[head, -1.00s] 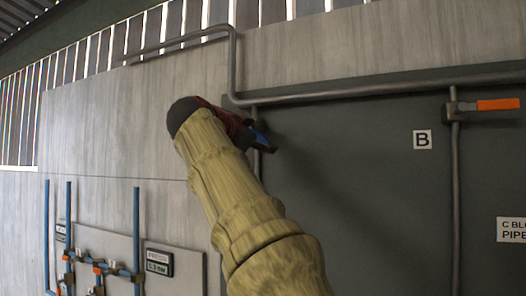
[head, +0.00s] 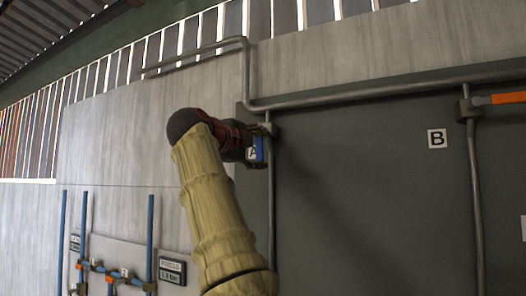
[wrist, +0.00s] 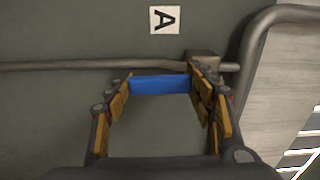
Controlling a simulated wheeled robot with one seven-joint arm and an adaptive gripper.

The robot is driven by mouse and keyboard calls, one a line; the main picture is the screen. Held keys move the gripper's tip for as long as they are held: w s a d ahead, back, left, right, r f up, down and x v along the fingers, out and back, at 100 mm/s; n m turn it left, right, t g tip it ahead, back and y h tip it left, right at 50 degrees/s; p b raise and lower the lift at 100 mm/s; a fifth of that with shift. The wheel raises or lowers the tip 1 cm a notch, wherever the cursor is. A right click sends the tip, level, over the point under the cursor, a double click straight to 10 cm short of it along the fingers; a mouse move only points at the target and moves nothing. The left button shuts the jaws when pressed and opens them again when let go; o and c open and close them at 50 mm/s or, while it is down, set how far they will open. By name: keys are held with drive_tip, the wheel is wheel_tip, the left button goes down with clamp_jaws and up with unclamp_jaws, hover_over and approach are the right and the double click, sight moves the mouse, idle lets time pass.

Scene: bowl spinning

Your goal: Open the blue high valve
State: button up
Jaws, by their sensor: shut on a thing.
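The blue valve handle (wrist: 160,85) lies between the two fingers of my gripper (wrist: 162,78) in the wrist view. My gripper is shut on it, one finger at each end of the visible blue part. The handle runs roughly along the pipe (wrist: 60,66), beside the valve body (wrist: 203,62). In the head view the blue handle (head: 259,149) shows as a small upright patch at the tip of my gripper (head: 254,143), next to the vertical pipe. My gripper partly hides the valve. The label A (wrist: 165,19) is on the panel beside it.
A second valve with an orange handle (head: 508,98) is at the upper right, near the label B (head: 437,138). Blue pipes (head: 150,235) with small valves stand on the wall at lower left. A horizontal pipe (head: 350,97) crosses above.

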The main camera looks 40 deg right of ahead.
drive_tip(key=shift+w+f+m, duration=0.1)
drive_tip(key=shift+w+m, duration=0.1)
drive_tip(key=shift+m, duration=0.2)
drive_tip(key=o, duration=1.6)
drive_tip(key=shift+o, duration=0.6)
drive_tip(key=shift+a, duration=0.1)
drive_tip(key=v, duration=1.2)
